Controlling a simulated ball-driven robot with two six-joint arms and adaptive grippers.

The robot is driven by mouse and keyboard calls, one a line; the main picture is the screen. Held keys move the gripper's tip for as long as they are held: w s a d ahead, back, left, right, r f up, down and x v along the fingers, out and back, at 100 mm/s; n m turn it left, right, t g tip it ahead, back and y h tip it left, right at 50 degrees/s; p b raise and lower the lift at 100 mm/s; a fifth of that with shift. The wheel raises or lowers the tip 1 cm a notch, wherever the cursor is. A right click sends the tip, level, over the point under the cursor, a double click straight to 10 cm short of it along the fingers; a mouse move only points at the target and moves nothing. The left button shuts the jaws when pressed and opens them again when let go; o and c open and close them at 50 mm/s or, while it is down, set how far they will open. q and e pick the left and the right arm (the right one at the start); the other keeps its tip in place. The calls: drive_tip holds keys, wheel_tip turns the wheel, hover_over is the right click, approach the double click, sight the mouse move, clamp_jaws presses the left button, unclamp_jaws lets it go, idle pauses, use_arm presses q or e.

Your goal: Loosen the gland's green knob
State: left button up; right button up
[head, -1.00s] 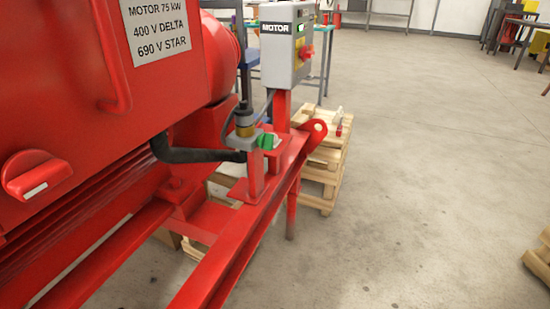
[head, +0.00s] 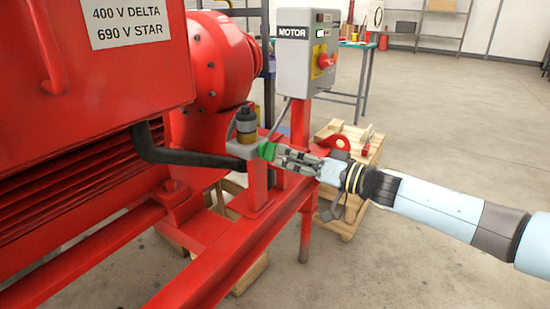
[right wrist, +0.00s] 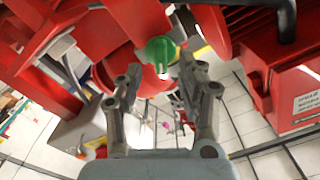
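The green knob (head: 267,151) sits on the right side of the grey gland block (head: 243,149), on top of a red post on the skid. A brass-coloured fitting with a dark cap (head: 246,125) stands upright on the block. My right gripper (head: 281,156) reaches in from the right, its fingertips close to the knob. In the right wrist view the knob (right wrist: 160,51) lies at the fingertips' far end, between the two spread fingers of the gripper (right wrist: 157,75). The gripper is open; whether a finger touches the knob is unclear. My left gripper is out of view.
A thick black hose (head: 180,156) runs from the red motor toward the gland. The grey motor control box (head: 303,52) stands just behind on a red post. Wooden pallets (head: 352,201) lie beyond; floor to the right is open.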

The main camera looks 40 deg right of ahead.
sight(275, 154)
drive_tip(key=x, duration=0.4)
drive_tip(key=shift+w, duration=0.1)
drive_tip(key=shift+c, duration=0.7)
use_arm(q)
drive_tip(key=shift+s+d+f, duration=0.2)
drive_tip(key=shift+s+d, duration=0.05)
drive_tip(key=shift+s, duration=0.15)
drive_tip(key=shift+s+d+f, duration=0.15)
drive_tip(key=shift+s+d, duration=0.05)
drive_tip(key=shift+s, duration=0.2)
use_arm(e)
clamp_jaws()
